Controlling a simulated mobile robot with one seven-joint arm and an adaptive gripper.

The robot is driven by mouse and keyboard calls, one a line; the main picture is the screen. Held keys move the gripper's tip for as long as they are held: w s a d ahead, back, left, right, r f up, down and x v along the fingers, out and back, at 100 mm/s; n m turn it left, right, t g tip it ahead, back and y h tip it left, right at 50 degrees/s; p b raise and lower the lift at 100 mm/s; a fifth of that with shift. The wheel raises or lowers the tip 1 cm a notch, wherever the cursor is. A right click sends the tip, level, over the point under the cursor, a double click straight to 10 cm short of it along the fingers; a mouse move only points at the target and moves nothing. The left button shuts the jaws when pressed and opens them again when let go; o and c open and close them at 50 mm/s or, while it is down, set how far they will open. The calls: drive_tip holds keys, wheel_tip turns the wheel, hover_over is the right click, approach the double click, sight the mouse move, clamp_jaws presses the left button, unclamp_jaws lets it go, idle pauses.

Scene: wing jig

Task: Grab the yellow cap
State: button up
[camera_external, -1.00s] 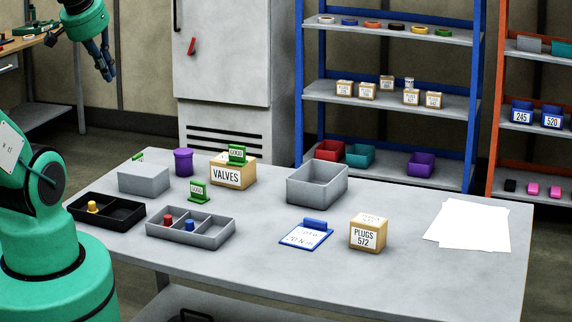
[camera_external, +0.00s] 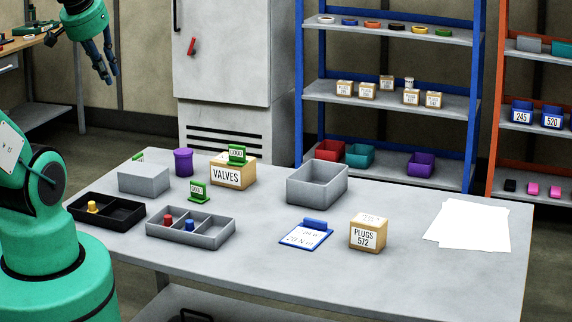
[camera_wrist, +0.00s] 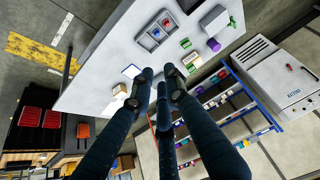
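The yellow cap (camera_external: 92,207) stands upright in the black tray (camera_external: 122,221) at the table's left end, in the external view. I cannot make it out in the wrist view. My gripper (camera_external: 104,78) hangs in the air at the upper left of the external view, well away from the cap. In the wrist view its dark fingers (camera_wrist: 160,88) are apart at the tips with nothing between them, so it is open and empty.
A grey divided tray (camera_external: 215,238) with a red and a blue cap stands right of the black tray. A grey box (camera_external: 144,179), purple pot (camera_external: 183,162), VALVES box (camera_external: 232,174) and green GOOD sign (camera_external: 198,193) stand behind.

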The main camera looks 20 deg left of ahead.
drive_tip(key=o, duration=0.5)
drive_tip(key=shift+o, duration=0.2)
drive_tip(key=shift+w, duration=0.15)
drive_tip(key=w+a+f+n+g, duration=0.1)
drive_tip(key=w+a+f+g, duration=0.1)
drive_tip(key=w+a+f, duration=0.65)
drive_tip(key=w+a+f+n+g, duration=0.1)
drive_tip(key=w+a+f+n, duration=0.15)
drive_tip(key=w+a, duration=0.65)
drive_tip(key=w+a+f+g, duration=0.1)
drive_tip(key=w+a+f, duration=0.2)
drive_tip(key=f, duration=0.5)
drive_tip(key=w+a+f, duration=0.2)
drive_tip(key=a+f, duration=0.3)
drive_tip(key=f, duration=0.3)
drive_tip(key=w+a+f+n+g, duration=0.1)
drive_tip(key=w+a+f, duration=0.2)
drive_tip(key=f, duration=0.5)
drive_tip(key=shift+w+a+g, duration=0.3)
drive_tip(key=shift+a, duration=0.45)
